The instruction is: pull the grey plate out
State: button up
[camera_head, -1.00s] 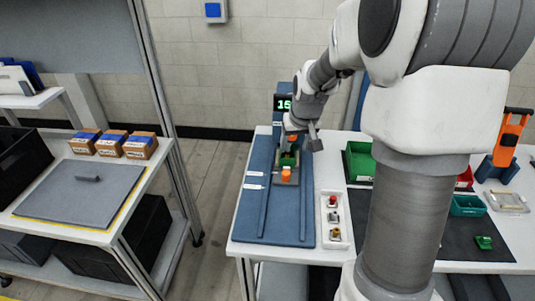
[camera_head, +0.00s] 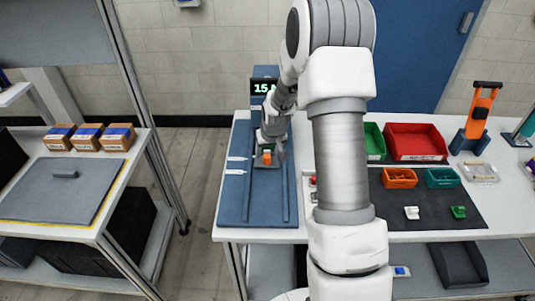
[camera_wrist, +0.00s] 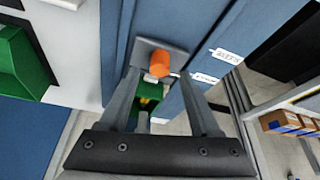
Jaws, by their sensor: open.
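A small grey plate (camera_head: 268,163) with an upright orange knob (camera_head: 267,157) sits between the rails of the blue fixture (camera_head: 233,200) on the white table. In the wrist view the grey plate (camera_wrist: 147,45) and orange knob (camera_wrist: 160,64) are near the top centre. A green part (camera_wrist: 148,92) with some yellow shows behind them, between the fingers. My gripper (camera_wrist: 161,76) is open, with one finger on each side of the knob in the picture. Contact cannot be told. In the head view my wrist hides the far part of the plate.
A lit display (camera_head: 263,87) stands at the fixture's far end. Green (camera_head: 373,141) and red (camera_head: 415,143) bins stand on the table to the right. A cart at left carries a larger grey panel with a handle (camera_head: 40,197) and boxes (camera_head: 88,136).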

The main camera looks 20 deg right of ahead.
jog(key=shift+x, duration=1.25)
grip_shut()
dwell(0.6)
